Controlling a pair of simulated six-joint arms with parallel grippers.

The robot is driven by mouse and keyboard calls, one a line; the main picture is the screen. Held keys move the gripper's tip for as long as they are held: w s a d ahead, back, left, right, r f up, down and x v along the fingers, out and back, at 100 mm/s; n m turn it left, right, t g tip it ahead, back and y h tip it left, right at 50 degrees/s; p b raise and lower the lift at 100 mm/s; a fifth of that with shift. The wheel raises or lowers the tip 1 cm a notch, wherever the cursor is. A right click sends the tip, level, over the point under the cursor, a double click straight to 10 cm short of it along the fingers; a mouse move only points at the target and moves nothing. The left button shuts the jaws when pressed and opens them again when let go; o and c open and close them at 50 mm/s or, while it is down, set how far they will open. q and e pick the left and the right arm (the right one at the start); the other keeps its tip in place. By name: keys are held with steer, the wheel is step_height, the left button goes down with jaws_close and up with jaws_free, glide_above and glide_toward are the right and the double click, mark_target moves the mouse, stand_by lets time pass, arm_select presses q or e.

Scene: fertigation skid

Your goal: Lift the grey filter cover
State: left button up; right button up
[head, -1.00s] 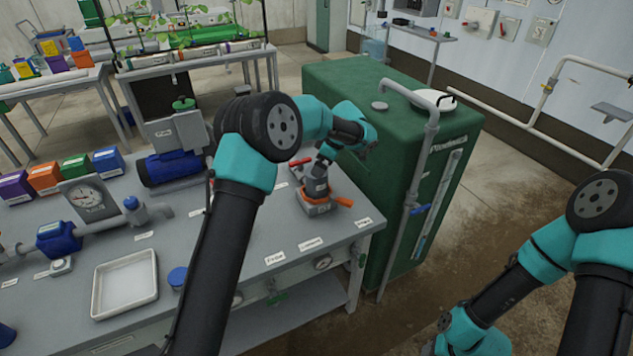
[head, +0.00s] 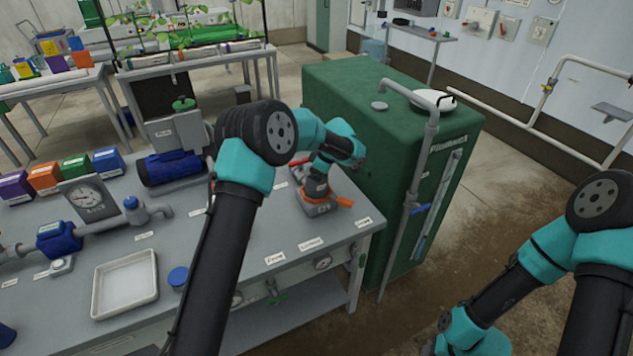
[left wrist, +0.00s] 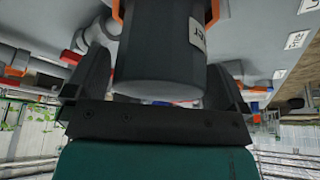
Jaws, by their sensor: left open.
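The grey filter cover (left wrist: 155,45) fills the upper middle of the left wrist view as a dark grey cylinder with a partly visible white label. My left gripper (left wrist: 157,76) is open, with one finger on each side of the cover; I cannot tell whether either finger touches it. In the head view my left gripper (head: 318,178) reaches down over the filter unit (head: 318,206), a grey base with orange parts on the bench's right end, and mostly hides the cover. My right arm is at the lower right; its gripper is out of frame.
A large green tank (head: 335,90) stands close beyond the filter. A grey pipe (head: 416,170) runs down the tank's front. The bench (head: 225,235) also holds a blue motor (head: 172,168), a gauge (head: 88,199) and a white tray (head: 125,284). Bare bench lies left of the filter.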

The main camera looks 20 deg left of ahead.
stand_by(0.4)
arm_select(q)
steer(key=c, duration=0.8)
steer(key=shift+r, duration=0.1)
step_height(320, 180, up, 10)
steer(key=shift+f, duration=0.1)
stand_by(0.6)
